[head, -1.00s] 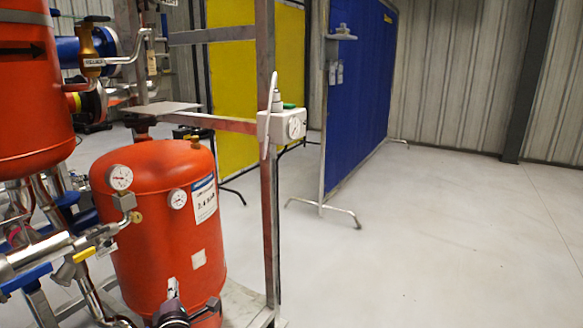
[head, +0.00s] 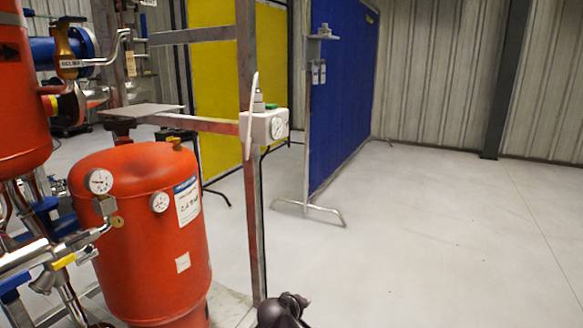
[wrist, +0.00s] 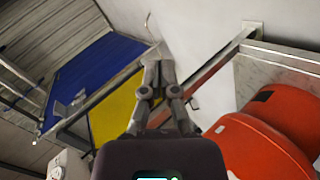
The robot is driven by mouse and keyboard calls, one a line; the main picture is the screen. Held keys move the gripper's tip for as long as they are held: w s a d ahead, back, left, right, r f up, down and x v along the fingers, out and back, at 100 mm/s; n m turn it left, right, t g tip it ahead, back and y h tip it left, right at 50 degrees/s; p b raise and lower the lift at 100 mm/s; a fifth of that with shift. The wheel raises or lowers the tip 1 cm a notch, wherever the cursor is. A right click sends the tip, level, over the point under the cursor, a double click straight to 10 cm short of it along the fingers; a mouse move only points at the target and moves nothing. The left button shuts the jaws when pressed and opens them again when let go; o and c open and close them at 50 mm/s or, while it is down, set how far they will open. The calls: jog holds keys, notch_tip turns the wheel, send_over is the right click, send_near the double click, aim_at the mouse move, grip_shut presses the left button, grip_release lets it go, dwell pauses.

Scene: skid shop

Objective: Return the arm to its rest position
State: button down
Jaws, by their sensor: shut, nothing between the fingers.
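My gripper (wrist: 158,75) shows in the wrist view, its two fingers together and nothing between them. It points toward the skid's metal frame, with the yellow panel behind it. In the head view only a dark rounded part of my arm (head: 283,310) shows at the bottom edge, right of the red tank; the fingers are out of sight there. The red tank (head: 140,240) with two round gauges stands at the lower left, and red tank surfaces (wrist: 265,145) fill the lower right of the wrist view.
A frame post (head: 250,180) carries a white gauge box (head: 262,127). Pipes and valves crowd the left. A blue screen (head: 340,90) on splayed feet and a yellow panel (head: 218,90) stand behind. The pale floor (head: 430,240) at right is clear.

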jog(key=s+d+f+m+g+y, duration=0.3)
jog(key=s+d+f+m+g, duration=0.15)
jog(key=d, duration=0.25)
jog(key=s+d+f+m+g+y, duration=0.3)
jog(key=s+d+m+g, duration=0.1)
jog(key=s+d+g, duration=0.15)
notch_tip(320, 180, up, 35)
jog(key=p, duration=3.5)
jog(key=shift+s+d+p, duration=0.15)
jog(key=shift+d+p, duration=0.15)
jog(key=shift+d, duration=0.1)
jog(key=shift+n, duration=0.25)
